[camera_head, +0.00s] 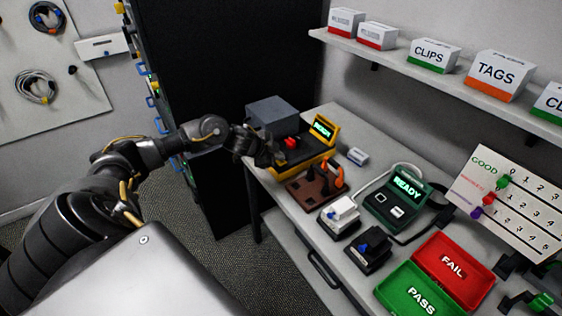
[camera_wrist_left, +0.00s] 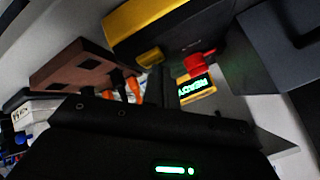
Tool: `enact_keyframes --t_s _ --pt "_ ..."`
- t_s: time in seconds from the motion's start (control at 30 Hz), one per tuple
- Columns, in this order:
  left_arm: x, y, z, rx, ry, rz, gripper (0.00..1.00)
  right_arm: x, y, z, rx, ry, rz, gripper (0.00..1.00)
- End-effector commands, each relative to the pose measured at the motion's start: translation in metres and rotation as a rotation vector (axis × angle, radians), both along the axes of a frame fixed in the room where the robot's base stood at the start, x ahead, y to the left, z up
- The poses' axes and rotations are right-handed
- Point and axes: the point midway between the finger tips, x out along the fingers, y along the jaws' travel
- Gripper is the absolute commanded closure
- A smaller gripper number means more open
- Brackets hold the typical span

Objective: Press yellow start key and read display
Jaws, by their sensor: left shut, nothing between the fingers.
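A yellow and black tester (camera_head: 312,157) stands at the far end of the bench. Its small raised display (camera_head: 323,128) is lit with green letters that look like READY. The display shows rotated in the left wrist view (camera_wrist_left: 194,89). A yellow key (camera_wrist_left: 151,58) sits on the tester's dark face there, beside a red part (camera_wrist_left: 200,64). My left gripper (camera_head: 268,158) is shut and empty at the tester's near left side. Whether it touches the tester is unclear. My right gripper is not in view.
A brown block (camera_head: 312,190) with orange-handled plugs stands just in front of the tester. A green tester (camera_head: 397,199) reading READY, small white and black devices, and red FAIL (camera_head: 452,270) and green PASS (camera_head: 408,292) trays lie nearer. A grey box (camera_head: 272,113) is behind the gripper.

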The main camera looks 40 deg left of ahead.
Motion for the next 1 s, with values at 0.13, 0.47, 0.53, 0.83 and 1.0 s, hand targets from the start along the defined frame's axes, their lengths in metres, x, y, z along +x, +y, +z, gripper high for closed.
enact_keyframes --t_s 0.13,0.47,0.53,0.83,1.0 --pt "0.0 0.0 -0.002 0.0 0.0 0.0 1.0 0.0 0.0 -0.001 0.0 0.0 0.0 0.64" --pt "0.0 0.0 -0.006 -0.001 0.0 0.001 1.0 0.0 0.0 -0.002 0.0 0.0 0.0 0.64" --pt "0.0 0.0 -0.006 -0.001 0.001 0.0 1.0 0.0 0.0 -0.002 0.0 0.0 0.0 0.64" --pt "0.0 0.0 -0.002 0.0 0.001 0.0 1.0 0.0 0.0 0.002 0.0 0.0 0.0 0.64" --pt "0.0 0.0 0.007 -0.001 0.001 0.0 1.0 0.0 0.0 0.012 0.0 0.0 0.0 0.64"
